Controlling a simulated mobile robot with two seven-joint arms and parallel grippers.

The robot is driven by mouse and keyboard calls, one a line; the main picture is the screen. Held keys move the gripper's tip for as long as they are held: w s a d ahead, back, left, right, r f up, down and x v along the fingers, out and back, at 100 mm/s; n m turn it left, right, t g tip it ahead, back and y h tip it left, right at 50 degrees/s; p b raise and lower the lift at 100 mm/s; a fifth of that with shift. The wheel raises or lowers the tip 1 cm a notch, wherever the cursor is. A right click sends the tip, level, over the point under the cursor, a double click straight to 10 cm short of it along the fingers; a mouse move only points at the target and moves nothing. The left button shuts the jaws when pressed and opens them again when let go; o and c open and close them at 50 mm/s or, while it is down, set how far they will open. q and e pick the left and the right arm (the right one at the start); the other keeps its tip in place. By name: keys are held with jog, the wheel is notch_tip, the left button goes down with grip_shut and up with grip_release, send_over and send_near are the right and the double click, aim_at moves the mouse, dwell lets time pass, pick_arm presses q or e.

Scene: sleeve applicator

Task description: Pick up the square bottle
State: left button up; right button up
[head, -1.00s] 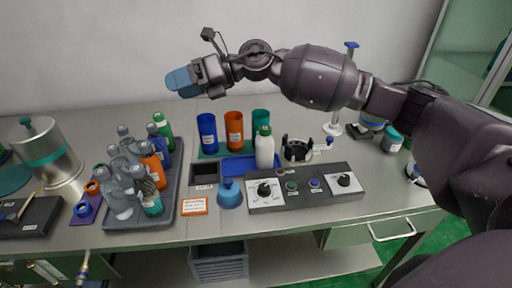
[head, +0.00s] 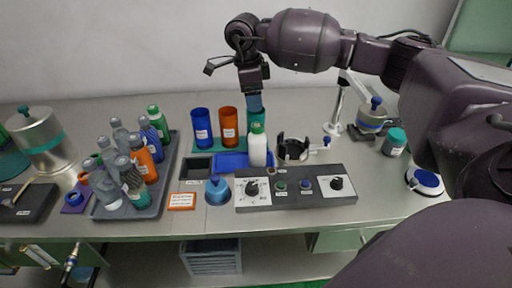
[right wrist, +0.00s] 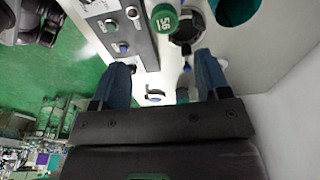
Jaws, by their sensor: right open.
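A white bottle (head: 258,151) with a green cap stands upright by the blue tray, behind the control panel. Its green cap (right wrist: 164,20) shows at the top of the right wrist view, marked with a number. Several grey, blue, orange and green bottles stand in a grey tray (head: 152,207) at left. I cannot tell for sure which bottle is square. My right gripper (head: 255,103) points down above the white bottle, in front of the teal cup's top. Its blue fingers are apart and empty in the right wrist view (right wrist: 163,78). My left gripper is not in view.
A blue cup (head: 202,129), an orange cup (head: 229,127) and a teal cup (head: 256,117) stand behind the blue tray (head: 230,161). A black ring holder (head: 293,150) is right of the bottle. The control panel (head: 310,197) with knobs lies in front.

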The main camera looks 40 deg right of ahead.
aim_at(257, 125)
jog(key=f, duration=0.5)
jog(key=shift+s+d+f, duration=0.1)
jog(key=shift+s+d, duration=0.05)
jog(key=shift+d, duration=0.15)
jog(key=shift+d+f+b, duration=0.2)
jog(key=shift+f, duration=1.15)
jog(key=shift+d+f+b, duration=0.15)
jog(key=shift+d+f, duration=0.05)
jog(key=shift+f, duration=1.15)
jog(key=shift+r, duration=0.1)
grip_shut()
